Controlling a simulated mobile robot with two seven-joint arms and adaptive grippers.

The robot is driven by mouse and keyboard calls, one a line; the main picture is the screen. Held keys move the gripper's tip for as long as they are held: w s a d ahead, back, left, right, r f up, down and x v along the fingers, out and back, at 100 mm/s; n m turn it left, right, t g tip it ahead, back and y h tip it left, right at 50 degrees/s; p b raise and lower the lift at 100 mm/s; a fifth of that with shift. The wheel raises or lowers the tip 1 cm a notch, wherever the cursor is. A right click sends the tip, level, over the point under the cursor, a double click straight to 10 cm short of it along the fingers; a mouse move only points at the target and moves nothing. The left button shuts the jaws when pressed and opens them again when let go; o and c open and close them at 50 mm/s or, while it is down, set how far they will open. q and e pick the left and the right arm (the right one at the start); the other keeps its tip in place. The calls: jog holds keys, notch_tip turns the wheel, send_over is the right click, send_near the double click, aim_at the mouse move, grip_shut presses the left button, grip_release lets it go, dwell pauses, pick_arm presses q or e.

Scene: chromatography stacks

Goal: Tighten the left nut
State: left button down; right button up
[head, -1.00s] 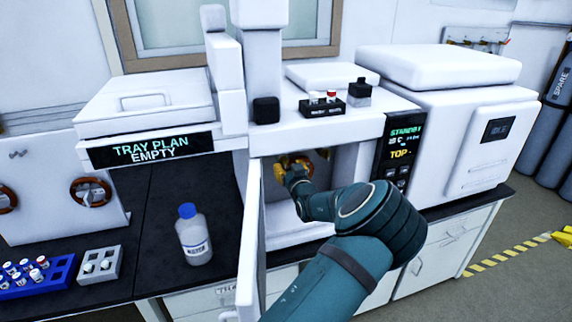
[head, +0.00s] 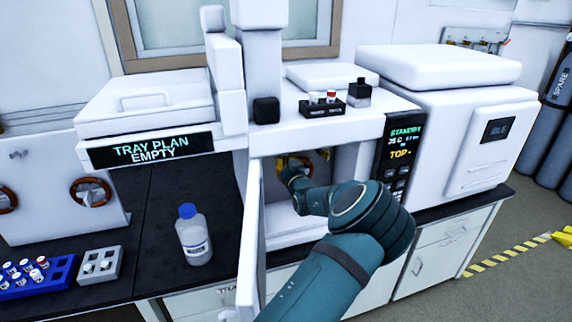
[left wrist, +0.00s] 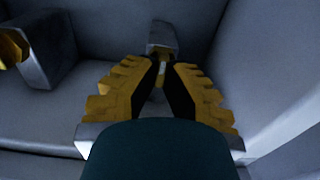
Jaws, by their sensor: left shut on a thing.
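My left arm reaches into the open white oven (head: 355,165) in the head view. Its gripper (head: 293,170) is at the left of the back wall, and the wrist hides much of it. In the left wrist view the two gold-padded fingers of my left gripper (left wrist: 162,70) close together at the front of a grey fitting (left wrist: 162,38). A second grey fitting with a gold nut (left wrist: 12,45) stands apart at the left of that view. My right gripper is not in view.
The open oven door (head: 250,245) stands close to the left of my arm. A bottle with a blue cap (head: 193,235) and a blue vial rack (head: 35,278) are on the dark bench. A small black rack (head: 322,107) sits on top of the oven.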

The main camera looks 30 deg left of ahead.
pick_arm(q)
jog(key=shift+w+d+f+m, duration=0.1)
jog(key=shift+m, duration=4.35)
jog(key=shift+w+f+m, duration=0.1)
jog(key=shift+m, duration=4.35)
jog(key=c, duration=1)
grip_release()
jog(key=shift+c, duration=0.2)
jog(key=v, duration=1.2)
